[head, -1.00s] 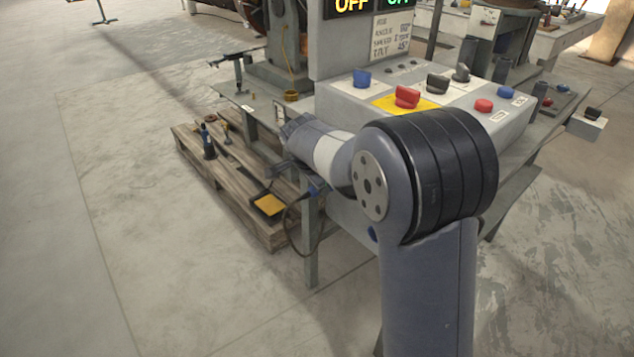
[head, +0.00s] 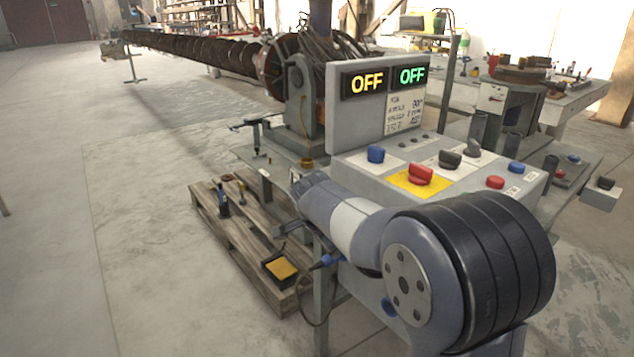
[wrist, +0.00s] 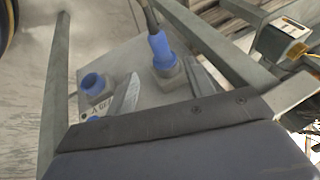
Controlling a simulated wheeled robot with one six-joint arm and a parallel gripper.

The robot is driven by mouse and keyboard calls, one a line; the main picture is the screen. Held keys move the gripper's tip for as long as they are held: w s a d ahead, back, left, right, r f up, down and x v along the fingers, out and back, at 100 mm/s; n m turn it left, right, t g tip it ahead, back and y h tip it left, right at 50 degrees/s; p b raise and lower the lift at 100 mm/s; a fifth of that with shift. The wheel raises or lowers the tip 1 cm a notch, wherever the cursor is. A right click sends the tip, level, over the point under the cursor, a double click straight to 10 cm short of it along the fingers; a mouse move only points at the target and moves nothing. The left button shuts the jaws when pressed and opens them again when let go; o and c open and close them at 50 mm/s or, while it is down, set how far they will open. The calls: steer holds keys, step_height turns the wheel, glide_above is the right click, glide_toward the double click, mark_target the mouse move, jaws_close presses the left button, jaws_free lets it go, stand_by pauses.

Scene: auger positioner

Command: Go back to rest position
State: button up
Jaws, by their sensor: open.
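My gripper (wrist: 165,92) is open in the wrist view, with its two grey fingers apart and nothing held between them. Past the fingertips, a blue plug (wrist: 160,46) with a dark cable sits at a square grey fitting on a grey panel (wrist: 130,62). A second blue fitting (wrist: 93,84) is on the panel to the left, partly near the left finger. In the head view my arm reaches left in front of the control box (head: 350,185); my gripper is hard to make out there. The display panel (head: 335,110) reads OFF in yellow and OFF in green.
A wooden pallet (head: 240,245) with tools and a yellow-and-black item (head: 281,268) lies on the floor left of the table. The long auger (head: 200,50) stretches behind. Table legs and frame bars (wrist: 200,40) are close to my gripper. The floor at left is open.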

mark_target(327, 258)
steer(key=b+x, duration=0.2)
steer(key=x, duration=0.8)
steer(key=shift+s+f+b, duration=0.1)
steer(key=shift+s+b, duration=0.05)
steer(key=shift+b, duration=0.25)
steer(key=shift+s+a, duration=0.35)
steer(key=shift+a, duration=0.05)
steer(key=shift+w+d+r, duration=0.25)
steer(key=shift+w+d, duration=0.05)
steer(key=shift+d, duration=0.2)
steer(key=p+v, duration=0.4)
steer(key=v, duration=0.7)
steer(key=b+x, duration=0.4)
steer(key=x, duration=0.7)
steer(key=shift+s+f, duration=0.1)
steer(key=shift+f, duration=0.05)
steer(key=s+a, duration=0.4)
steer(key=a, duration=0.2)
steer(key=shift+s+a, duration=0.3)
steer(key=shift+a, duration=0.1)
